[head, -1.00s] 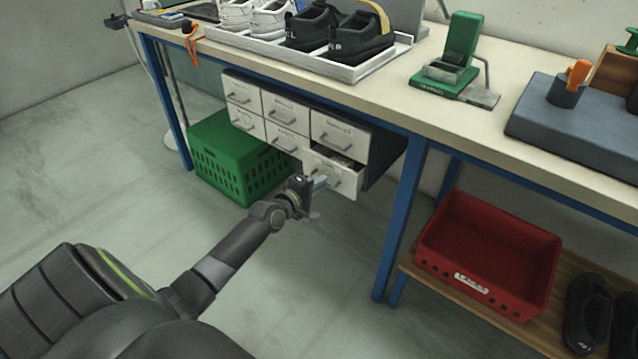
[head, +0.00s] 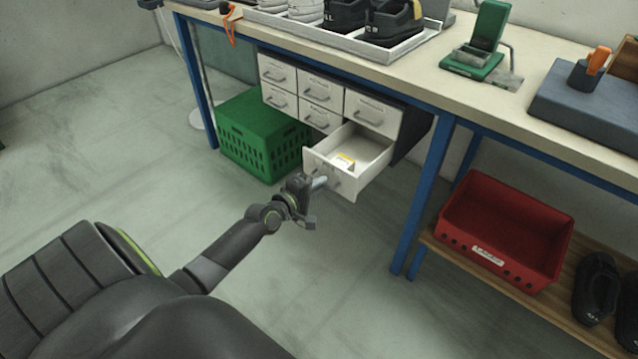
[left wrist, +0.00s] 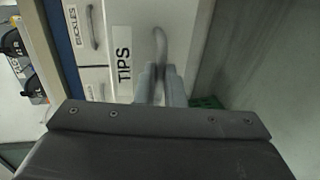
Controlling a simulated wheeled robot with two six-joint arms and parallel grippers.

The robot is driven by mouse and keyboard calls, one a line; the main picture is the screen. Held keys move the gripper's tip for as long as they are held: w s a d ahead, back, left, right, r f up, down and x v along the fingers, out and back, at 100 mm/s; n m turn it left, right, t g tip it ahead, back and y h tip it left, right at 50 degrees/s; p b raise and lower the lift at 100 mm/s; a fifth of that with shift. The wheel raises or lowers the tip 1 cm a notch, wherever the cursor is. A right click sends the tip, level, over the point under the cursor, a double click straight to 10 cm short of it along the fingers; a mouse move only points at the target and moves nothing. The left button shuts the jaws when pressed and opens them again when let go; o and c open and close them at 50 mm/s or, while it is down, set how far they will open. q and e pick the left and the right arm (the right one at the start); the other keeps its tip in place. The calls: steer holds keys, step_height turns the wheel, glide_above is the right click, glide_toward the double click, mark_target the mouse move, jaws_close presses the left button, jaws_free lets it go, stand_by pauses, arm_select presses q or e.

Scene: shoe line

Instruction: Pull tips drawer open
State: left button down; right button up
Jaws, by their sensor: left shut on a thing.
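The tips drawer (head: 377,152) is the lower right drawer of a white cabinet under the bench, and it stands well open in the head view. A small white and yellow item (head: 345,161) lies inside it. In the left wrist view the drawer front (left wrist: 130,20) carries the label TIPS, beside a curved grey handle (left wrist: 159,45). My left gripper (head: 318,183) is at this drawer front. In the left wrist view its fingers (left wrist: 154,82) are shut on the lower part of the handle. My right gripper is not in view.
The other cabinet drawers (head: 322,89) are closed. A green crate (head: 262,140) stands on the floor left of the cabinet. A blue table leg (head: 424,195) and a red crate (head: 505,232) on a low shelf are to the right. Floor in front is clear.

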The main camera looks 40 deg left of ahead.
arm_select(q)
steer(key=c, duration=1.5)
jaws_free()
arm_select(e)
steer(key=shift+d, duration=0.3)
